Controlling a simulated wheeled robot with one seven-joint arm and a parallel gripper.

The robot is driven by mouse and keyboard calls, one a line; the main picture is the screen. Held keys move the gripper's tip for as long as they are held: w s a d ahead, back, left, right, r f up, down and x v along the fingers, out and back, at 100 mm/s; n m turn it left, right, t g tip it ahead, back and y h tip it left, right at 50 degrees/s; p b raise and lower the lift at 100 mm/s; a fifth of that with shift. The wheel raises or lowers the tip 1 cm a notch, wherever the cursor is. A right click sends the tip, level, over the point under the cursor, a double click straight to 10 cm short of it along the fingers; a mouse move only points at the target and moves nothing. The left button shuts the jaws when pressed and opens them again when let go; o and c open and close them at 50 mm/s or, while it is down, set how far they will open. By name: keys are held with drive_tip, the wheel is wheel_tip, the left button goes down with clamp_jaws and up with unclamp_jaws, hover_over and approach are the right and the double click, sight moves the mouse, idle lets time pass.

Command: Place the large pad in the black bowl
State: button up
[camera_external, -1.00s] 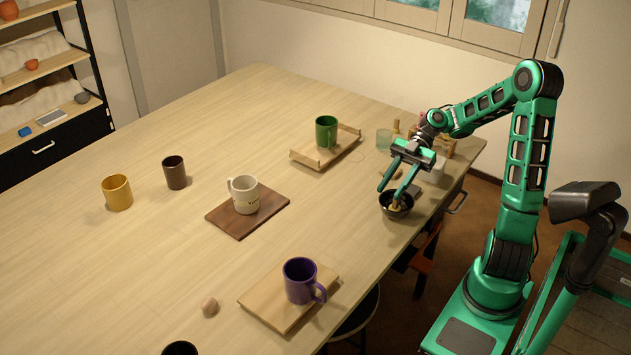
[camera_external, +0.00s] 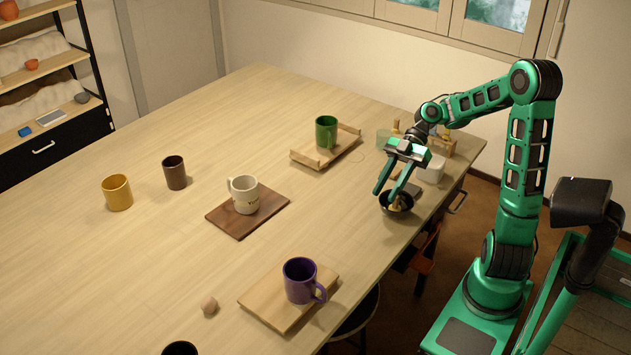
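The black bowl (camera_external: 384,208) sits near the table's right edge. A tan, rounded piece (camera_external: 399,203) shows inside it, partly hidden by a finger; it may be the large pad, but I cannot tell its full shape. My gripper (camera_external: 384,194) points down over the bowl's left side. Its two green fingers are apart and I see nothing held between them. One fingertip is in front of the bowl; I cannot tell if it touches the rim. A small tan rounded piece (camera_external: 209,306) lies on the table at the lower left, far from my gripper.
A purple mug (camera_external: 300,281) on a board, a white mug (camera_external: 244,195) on a dark board and a green mug (camera_external: 326,132) on a wooden tray stand nearby. A glass (camera_external: 384,139) and a white container (camera_external: 432,170) are behind my gripper.

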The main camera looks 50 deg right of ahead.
drive_tip(key=f+m+h, duration=0.1)
drive_tip(key=m+h, duration=0.1)
drive_tip(key=f+m+h, duration=0.1)
drive_tip(key=shift+w+a+f+t+h, duration=0.2)
drive_tip(key=shift+a+f+t+h, duration=0.05)
drive_tip(key=shift+f+t+h, duration=0.05)
drive_tip(key=shift+d+r+m+t+h, duration=0.1)
drive_tip(key=shift+d+m+t+h, duration=0.25)
drive_tip(key=shift+m+h, duration=0.45)
drive_tip(key=shift+d+r+m+h, duration=0.2)
drive_tip(key=shift+d+m+h, duration=0.1)
drive_tip(key=shift+h, duration=0.1)
drive_tip(key=s+d+m+h, duration=0.1)
drive_tip(key=s+d+m, duration=0.1)
drive_tip(key=s+d+m+t+h, duration=0.1)
drive_tip(key=s+d+m, duration=0.1)
drive_tip(key=s, duration=0.1)
drive_tip(key=shift+s+d+h, duration=0.25)
drive_tip(key=shift+d+h, duration=0.05)
drive_tip(key=shift+d, duration=0.1)
drive_tip(key=s+d+f+m+g+h, duration=0.1)
drive_tip(key=s+d+f+m, duration=0.1)
drive_tip(key=s+d+m, duration=0.3)
drive_tip(key=s+d+f+m+g+h, duration=0.1)
drive_tip(key=s+d+f+m, duration=0.2)
drive_tip(key=s+d+m, duration=0.2)
drive_tip(key=s+m, duration=0.3)
drive_tip(key=s, duration=0.2)
drive_tip(key=shift+h, duration=0.4)
